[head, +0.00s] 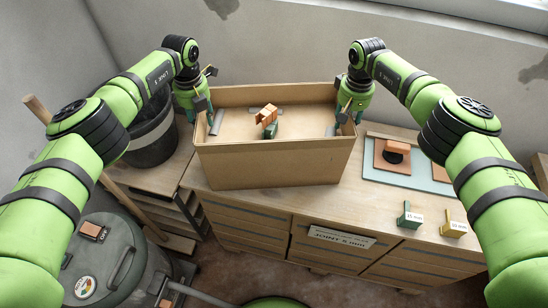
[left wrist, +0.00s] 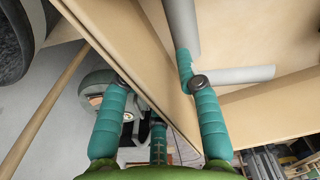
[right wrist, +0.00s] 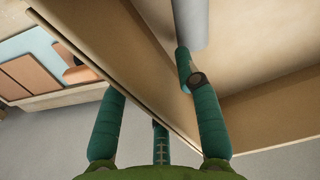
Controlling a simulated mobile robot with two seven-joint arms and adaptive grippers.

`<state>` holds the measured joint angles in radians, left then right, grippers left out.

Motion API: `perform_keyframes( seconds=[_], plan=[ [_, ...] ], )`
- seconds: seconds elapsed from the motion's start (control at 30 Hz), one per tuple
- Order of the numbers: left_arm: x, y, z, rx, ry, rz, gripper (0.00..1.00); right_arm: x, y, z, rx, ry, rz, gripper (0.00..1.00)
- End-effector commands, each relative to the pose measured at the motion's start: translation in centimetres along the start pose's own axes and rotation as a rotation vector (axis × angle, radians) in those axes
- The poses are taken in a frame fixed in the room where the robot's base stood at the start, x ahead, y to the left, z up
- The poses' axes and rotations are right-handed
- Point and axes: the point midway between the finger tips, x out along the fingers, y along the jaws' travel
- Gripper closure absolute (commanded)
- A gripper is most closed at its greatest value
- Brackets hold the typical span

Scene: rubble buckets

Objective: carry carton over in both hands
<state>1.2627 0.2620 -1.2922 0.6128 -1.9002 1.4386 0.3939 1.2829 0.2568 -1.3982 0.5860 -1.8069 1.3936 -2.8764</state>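The carton (head: 275,170) is a large tan open-topped box standing upright over the wooden bench; I cannot tell if its base touches. Inside are an orange block (head: 266,114), a dark green piece (head: 271,130) and grey tube-like pieces (head: 217,122). My left gripper (head: 202,108) is at its left wall. In the left wrist view my fingers (left wrist: 158,85) straddle that wall, one outside and one inside, set wide apart. My right gripper (head: 345,110) is at its right wall. In the right wrist view its fingers (right wrist: 155,88) straddle that wall likewise.
Right of the carton lie a light blue board with orange panels (head: 440,174), a green bracket (head: 410,216) and a yellow bracket (head: 454,223). A dark bucket (head: 152,137) stands at left. A grey lidded drum (head: 105,262) is at front left. Walls stand close behind and left.

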Motion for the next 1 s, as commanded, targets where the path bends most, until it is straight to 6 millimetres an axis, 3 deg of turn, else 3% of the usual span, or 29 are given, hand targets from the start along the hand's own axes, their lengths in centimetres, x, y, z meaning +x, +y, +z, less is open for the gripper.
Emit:
perform_keyframes(
  seconds=[0.17, 0.4, 0.6, 0.83, 1.0],
  plan=[
    [-2.6, 0.1, 0.2, 0.0, -0.005, 0.0, 0.66, 0.0, -0.1, 0.0, -0.001, 0.001, -0.001, 0.66],
    [-7.8, 0.1, 0.1, 0.0, -0.004, 0.001, 0.66, 0.0, -0.1, 0.0, -0.001, 0.0, -0.001, 0.66],
    [-10.8, 0.1, 0.1, -0.002, -0.002, 0.001, 0.66, 0.0, -0.1, 0.0, -0.001, 0.0, -0.001, 0.66],
    [-11.8, 0.1, 0.1, -0.002, 0.0, 0.002, 0.66, -1.0, 0.0, -0.1, -0.002, 0.004, -0.001, 0.66],
    [-11.8, 0.1, 0.1, -0.002, 0.0, 0.001, 0.66, -4.1, 0.1, -0.1, -0.001, 0.005, 0.0, 0.66]
  ],
)
